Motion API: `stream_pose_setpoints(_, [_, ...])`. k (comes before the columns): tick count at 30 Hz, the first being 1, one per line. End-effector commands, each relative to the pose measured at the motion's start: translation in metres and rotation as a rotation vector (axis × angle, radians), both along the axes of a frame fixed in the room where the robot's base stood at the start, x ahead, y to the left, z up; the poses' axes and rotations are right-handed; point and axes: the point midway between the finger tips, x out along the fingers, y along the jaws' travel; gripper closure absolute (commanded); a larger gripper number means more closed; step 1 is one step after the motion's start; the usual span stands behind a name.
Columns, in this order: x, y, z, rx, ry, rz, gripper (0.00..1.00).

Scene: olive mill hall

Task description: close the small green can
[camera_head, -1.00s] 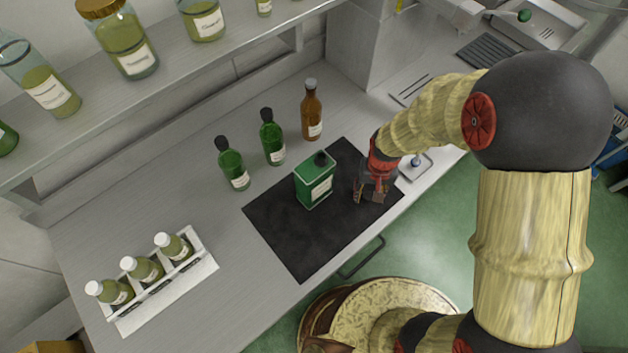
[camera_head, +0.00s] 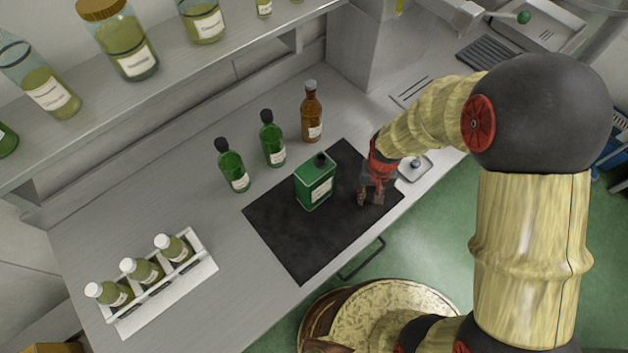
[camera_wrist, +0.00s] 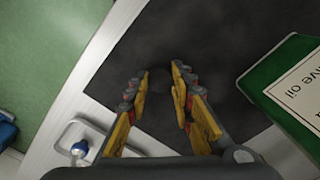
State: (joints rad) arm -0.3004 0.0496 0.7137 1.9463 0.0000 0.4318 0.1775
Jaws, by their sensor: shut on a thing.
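The small green can (camera_head: 315,184) stands upright on a black mat, with a white label facing the front. A dark round fitting shows on its top; I cannot tell whether it is a cap or the bare neck. In the wrist view the can (camera_wrist: 285,82) is at the right edge, its top out of the picture. My gripper (camera_head: 370,197) is right of the can, low over the mat and apart from it. In the wrist view my gripper (camera_wrist: 160,80) is shut on a small dark thing, barely distinct from the mat.
The black mat (camera_head: 300,255) lies near the bench's front edge. Right of it is a small white tray (camera_head: 424,172) with a blue-topped piece. Behind stand two green bottles (camera_head: 231,170) (camera_head: 272,144) and a brown bottle (camera_head: 312,118). A white rack (camera_head: 185,284) of bottles is at left.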

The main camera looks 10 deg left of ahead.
Motion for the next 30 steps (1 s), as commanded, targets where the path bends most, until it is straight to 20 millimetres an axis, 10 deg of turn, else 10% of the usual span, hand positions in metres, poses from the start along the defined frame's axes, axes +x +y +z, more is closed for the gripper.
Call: stream_pose_setpoints(30, [0.0,0.0,0.061,0.0,0.0,0.0,0.95])
